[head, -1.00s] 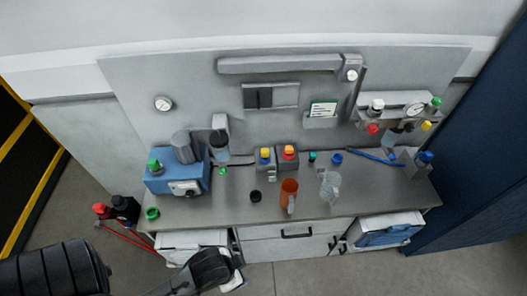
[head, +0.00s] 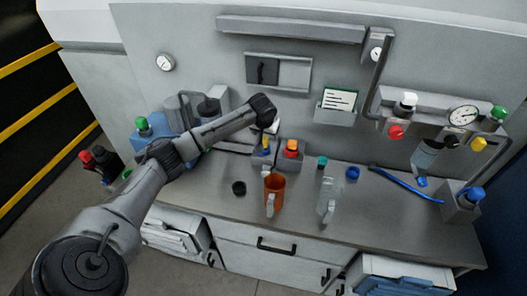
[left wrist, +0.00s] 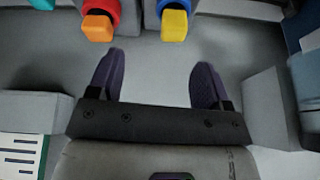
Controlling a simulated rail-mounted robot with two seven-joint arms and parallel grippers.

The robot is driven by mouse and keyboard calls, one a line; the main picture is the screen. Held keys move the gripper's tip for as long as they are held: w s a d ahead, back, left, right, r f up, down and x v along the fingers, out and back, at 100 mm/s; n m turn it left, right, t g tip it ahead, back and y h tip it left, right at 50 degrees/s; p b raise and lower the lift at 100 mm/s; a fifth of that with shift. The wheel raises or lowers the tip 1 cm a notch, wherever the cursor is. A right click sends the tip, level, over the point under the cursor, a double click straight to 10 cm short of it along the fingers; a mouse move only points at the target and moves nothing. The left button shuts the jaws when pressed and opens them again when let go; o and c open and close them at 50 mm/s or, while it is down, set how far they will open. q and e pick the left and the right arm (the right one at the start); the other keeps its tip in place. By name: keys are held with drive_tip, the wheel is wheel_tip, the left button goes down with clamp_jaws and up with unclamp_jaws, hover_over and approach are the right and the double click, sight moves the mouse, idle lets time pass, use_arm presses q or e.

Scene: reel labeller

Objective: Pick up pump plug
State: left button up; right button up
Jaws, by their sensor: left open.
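Two plugs stand upright in grey holders on the bench: a yellow plug (left wrist: 174,22) with a blue collar and an orange plug (left wrist: 97,27) with a red collar. In the head view the orange plug (head: 291,147) is clear, while the yellow plug (head: 265,145) is partly hidden by my left gripper (head: 267,125). I cannot tell which one is the pump plug. In the left wrist view my left gripper (left wrist: 155,82) is open and empty, its dark fingers apart, with both plugs beyond the fingertips and the yellow one nearly in line between them. My right gripper is out of view.
The blue machine (head: 148,128) with a green cap is left of the holders. A card holder (head: 337,108) and gauge manifold (head: 440,115) are on the back panel.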

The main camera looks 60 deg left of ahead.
sight(264, 139)
use_arm(q)
drive_tip(key=shift+n, duration=0.7)
drive_tip(key=a+f, duration=0.1)
drive_tip(key=f, duration=0.1)
drive_tip(key=w+a+f, duration=0.1)
drive_tip(key=a, duration=0.1)
drive_tip(key=w+a+f+b, duration=0.1)
drive_tip(key=f, duration=0.1)
drive_tip(key=shift+a+f, duration=0.3)
drive_tip(key=shift+a, duration=0.1)
drive_tip(key=shift+x, duration=0.85)
drive_tip(key=shift+b+x, duration=0.95)
drive_tip(key=shift+x, duration=1.4)
drive_tip(key=shift+s+a, duration=0.1)
drive_tip(key=shift+a, duration=0.05)
drive_tip(key=shift+c, duration=0.2)
drive_tip(key=c, duration=1.1)
